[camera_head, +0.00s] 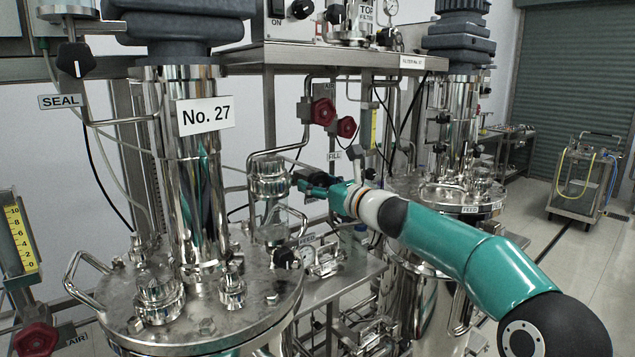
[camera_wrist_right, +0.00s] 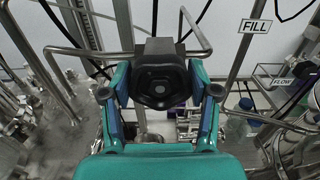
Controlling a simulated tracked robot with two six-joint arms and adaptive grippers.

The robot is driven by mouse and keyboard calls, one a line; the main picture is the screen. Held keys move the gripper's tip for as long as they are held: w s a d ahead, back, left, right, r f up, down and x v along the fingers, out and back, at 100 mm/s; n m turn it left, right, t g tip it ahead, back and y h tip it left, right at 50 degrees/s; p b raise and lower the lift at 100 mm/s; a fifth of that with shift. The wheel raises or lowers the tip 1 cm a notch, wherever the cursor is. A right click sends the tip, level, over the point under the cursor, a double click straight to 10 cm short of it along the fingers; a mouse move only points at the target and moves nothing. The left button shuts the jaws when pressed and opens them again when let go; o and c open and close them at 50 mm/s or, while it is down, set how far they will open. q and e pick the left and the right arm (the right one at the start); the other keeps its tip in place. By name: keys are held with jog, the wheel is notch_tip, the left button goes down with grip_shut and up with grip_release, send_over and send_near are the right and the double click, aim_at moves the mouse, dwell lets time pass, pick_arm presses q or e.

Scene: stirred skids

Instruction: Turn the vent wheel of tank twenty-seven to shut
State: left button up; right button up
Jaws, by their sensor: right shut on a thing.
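Tank twenty-seven (camera_head: 150,335) stands at the front left, with a round steel lid and a steel column bearing a "No. 27" sign (camera_head: 206,115). My right gripper (camera_head: 308,184) reaches in from the right, beside the steel fittings at the back of the lid. In the right wrist view it is shut on a black lobed wheel (camera_wrist_right: 160,83) with a round recess in its middle. The wheel sits between both fingers, in front of a bent steel pipe. No vent label is readable on it, and its turn position cannot be told. My left gripper is out of view.
Red handwheels (camera_head: 323,111) stand behind, near an AIR label. A FILL label (camera_wrist_right: 255,27) is right of the gripper. Bent pipes (camera_head: 278,151) crowd close around it. A second tank's lid (camera_head: 450,196) is at right; a trolley (camera_head: 583,180) stands beyond.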

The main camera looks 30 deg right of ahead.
jog(key=shift+f+m, duration=0.5)
jog(key=o, duration=1.2)
jog(key=shift+r, duration=0.25)
jog(key=s, duration=0.8)
jog(key=s+d, duration=0.1)
jog(key=s, duration=0.3)
